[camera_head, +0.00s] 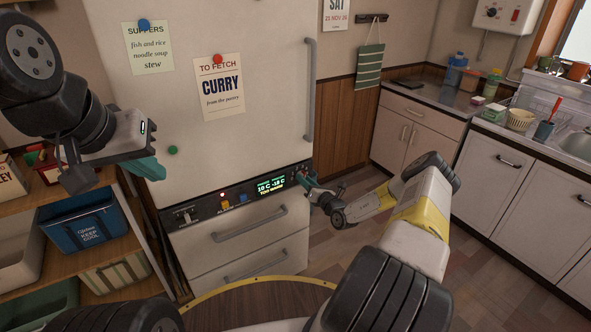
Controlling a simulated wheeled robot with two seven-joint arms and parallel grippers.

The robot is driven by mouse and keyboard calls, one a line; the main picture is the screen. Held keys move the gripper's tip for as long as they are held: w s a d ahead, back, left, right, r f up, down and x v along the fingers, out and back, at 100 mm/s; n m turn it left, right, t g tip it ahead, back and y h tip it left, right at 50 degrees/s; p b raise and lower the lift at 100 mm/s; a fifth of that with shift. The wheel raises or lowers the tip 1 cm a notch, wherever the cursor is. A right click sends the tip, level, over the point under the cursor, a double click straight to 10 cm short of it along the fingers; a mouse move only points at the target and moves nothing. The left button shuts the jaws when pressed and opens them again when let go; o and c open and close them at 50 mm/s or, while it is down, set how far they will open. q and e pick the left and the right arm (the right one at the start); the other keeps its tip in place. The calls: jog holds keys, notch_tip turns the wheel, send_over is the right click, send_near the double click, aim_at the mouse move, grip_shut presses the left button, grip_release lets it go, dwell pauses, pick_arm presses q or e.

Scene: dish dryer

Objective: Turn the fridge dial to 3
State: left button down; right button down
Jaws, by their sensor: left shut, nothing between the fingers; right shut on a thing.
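The fridge (250,110) is white, with a black control panel (215,205) across its front. The panel carries a green lit display (271,186) that seems to read 10 C and -18 C, with a small line below it. The dial is at the panel's right end, mostly hidden by my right gripper (303,178), whose teal fingers are shut on it. I cannot read the dial's setting. My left gripper (152,169) is shut and empty, raised in front of the fridge's left side, away from the panel.
Red and blue buttons (243,197) sit left of the display. Drawers with grey handles (250,223) lie below the panel. A shelf with a blue cool bag (88,228) stands at the left. Counters and a sink (578,143) are at the right, with open floor before them.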

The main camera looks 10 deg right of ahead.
jog(key=c, duration=1.1)
grip_release()
jog(key=shift+o, duration=0.2)
jog(key=v, duration=0.8)
